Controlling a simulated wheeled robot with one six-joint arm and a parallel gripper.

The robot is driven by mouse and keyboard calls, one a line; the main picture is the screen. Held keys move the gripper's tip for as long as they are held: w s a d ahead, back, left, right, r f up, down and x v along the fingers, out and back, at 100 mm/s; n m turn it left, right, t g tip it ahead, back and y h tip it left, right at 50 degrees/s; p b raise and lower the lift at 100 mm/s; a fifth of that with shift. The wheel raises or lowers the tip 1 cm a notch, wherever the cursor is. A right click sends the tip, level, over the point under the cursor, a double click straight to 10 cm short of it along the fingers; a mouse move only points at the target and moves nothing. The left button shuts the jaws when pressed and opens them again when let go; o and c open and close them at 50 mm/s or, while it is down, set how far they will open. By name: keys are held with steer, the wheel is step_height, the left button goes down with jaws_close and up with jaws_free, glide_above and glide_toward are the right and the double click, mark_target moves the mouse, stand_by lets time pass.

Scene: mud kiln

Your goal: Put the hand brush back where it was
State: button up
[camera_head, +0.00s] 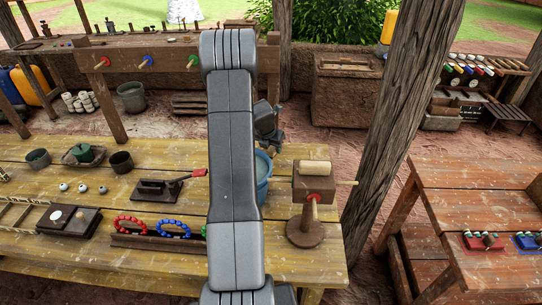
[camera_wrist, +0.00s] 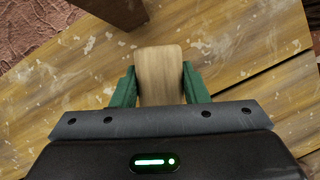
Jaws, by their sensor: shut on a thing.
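In the wrist view, the hand brush (camera_wrist: 160,68) shows as a pale wooden block with a rounded end. My gripper (camera_wrist: 160,86) has its two green fingers shut on the brush's sides. The brush is over the wooden table, but I cannot tell how high. Its bristles are not visible. In the head view, my arm stands across the middle and hides the brush and the fingertips. The brush's former place cannot be made out.
On the table (camera_head: 80,255), a blue bucket (camera_head: 263,180) is partly behind my arm, left of a wooden stand (camera_head: 305,230). Red and blue bead rings (camera_head: 174,229) lie left of my arm. A slanted post (camera_head: 395,120) rises right of the table.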

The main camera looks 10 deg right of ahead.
mark_target(272, 155)
steer(key=shift+f, duration=2.05)
steer(key=shift+f, duration=0.1)
steer(key=o, duration=1)
steer(key=v, duration=1.2)
steer(key=shift+b, duration=0.35)
steer(key=shift+s, duration=0.1)
